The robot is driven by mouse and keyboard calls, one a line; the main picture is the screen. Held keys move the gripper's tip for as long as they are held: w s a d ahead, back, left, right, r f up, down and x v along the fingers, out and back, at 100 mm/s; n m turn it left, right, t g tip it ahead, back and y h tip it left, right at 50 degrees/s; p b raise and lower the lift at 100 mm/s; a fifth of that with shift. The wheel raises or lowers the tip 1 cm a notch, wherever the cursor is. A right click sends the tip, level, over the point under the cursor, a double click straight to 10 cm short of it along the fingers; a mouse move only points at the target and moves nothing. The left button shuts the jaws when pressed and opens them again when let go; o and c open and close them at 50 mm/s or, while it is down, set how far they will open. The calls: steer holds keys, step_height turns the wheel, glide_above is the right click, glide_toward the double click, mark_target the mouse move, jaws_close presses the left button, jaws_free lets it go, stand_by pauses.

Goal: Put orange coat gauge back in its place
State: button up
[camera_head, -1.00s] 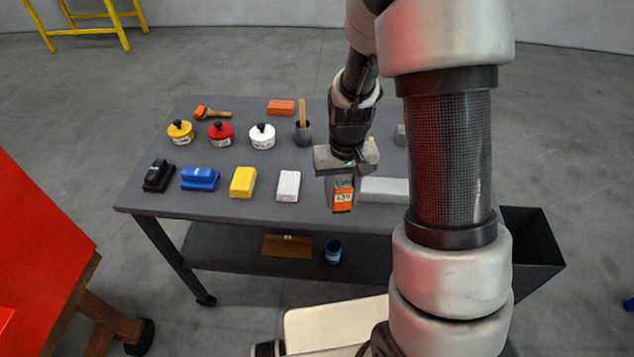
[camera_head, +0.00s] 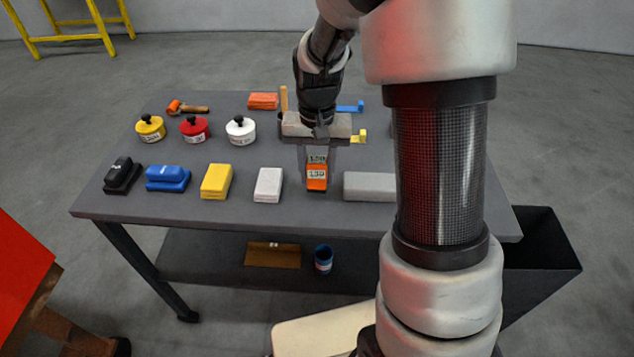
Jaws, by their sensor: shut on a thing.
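The orange coat gauge (camera_head: 316,183) is a small block with an orange lower part and a pale label. It hangs below my gripper (camera_head: 318,160), between its two fingers. My gripper is shut on it, pointing down. The gauge appears over the front half of the grey table (camera_head: 150,207), between the light grey block (camera_head: 268,184) and the long grey block (camera_head: 370,187). I cannot tell whether its lower end touches the tabletop.
A black block (camera_head: 122,176), a blue block (camera_head: 168,179) and a yellow block (camera_head: 216,181) stand front left. Yellow, red and white lidded pots (camera_head: 241,130) stand behind. A blue tool (camera_head: 350,107) and a yellow tool (camera_head: 359,136) lie right of my gripper. A dark bin (camera_head: 540,260) is at the right.

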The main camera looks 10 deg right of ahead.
mark_target(317, 181)
steer(key=shift+f, duration=1.5)
steer(key=shift+f, duration=0.1)
steer(key=o, duration=1.1)
